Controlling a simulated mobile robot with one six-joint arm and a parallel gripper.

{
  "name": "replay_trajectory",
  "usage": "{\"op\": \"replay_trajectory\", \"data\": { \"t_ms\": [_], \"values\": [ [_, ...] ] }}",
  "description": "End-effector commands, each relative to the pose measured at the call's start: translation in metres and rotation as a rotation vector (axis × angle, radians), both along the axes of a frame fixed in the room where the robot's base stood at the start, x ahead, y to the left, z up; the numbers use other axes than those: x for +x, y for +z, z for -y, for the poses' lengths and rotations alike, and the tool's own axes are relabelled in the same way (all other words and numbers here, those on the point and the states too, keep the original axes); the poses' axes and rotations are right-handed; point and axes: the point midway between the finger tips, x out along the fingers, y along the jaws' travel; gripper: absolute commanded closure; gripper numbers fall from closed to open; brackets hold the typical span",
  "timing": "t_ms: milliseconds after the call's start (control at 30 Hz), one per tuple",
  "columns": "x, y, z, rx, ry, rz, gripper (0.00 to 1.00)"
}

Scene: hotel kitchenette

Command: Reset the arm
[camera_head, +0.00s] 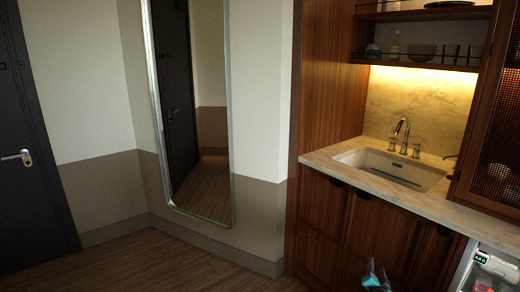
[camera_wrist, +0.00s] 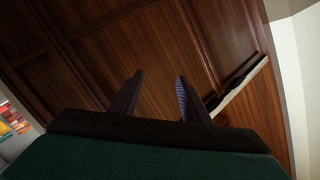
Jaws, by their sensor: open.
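My gripper (camera_wrist: 158,88) shows in the wrist view with its two dark fingers apart and nothing between them. It faces the brown wooden cabinet doors (camera_wrist: 110,50), and I see no contact with them. In the head view the tip of my gripper (camera_head: 375,278) shows low in the picture, in front of the cabinet below the counter. The rest of my arm is out of the head view.
A marble counter (camera_head: 325,157) with a sink (camera_head: 390,168) and tap (camera_head: 402,133) stands at the right. A glass-fronted fridge (camera_head: 490,270) is at the lower right. A tall mirror (camera_head: 195,120) and dark door (camera_head: 30,150) stand left. The wooden floor (camera_head: 150,265) is clear.

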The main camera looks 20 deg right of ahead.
Motion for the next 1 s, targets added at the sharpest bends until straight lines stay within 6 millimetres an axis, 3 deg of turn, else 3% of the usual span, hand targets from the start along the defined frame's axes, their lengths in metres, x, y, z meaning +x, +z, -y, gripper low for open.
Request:
{"op": "replay_trajectory", "data": {
  "t_ms": [33,200,500,767,1000],
  "values": [
    [0.01,-0.01,-0.021,0.014,0.025,-0.018,0.58],
    [0.034,-0.043,-0.081,0.058,0.091,-0.088,0.58],
    [0.053,-0.108,-0.191,0.119,0.208,-0.264,0.58],
    [0.042,-0.168,-0.287,0.155,0.316,-0.465,0.58],
    [0.004,-0.223,-0.371,0.168,0.425,-0.696,0.58]
  ]
}}
